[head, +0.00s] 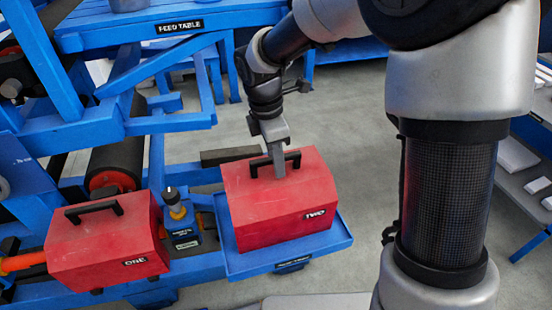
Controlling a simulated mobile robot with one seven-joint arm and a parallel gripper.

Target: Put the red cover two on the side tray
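The red cover two (265,208), marked "TWO", sits upright on the blue side tray (330,245), whose rim shows along the front and right. Its black handle (294,158) is on top. My gripper (278,165) points down at the middle of this handle. One grey finger shows across the bar; the other finger is hidden, so I cannot tell whether the gripper is shut on the handle.
A second red cover (95,245), marked "ONE", stands at the left on the blue frame. A small blue and yellow device (180,220) stands between the covers. The blue feed table (180,30) is behind. Grey floor is open right of the tray.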

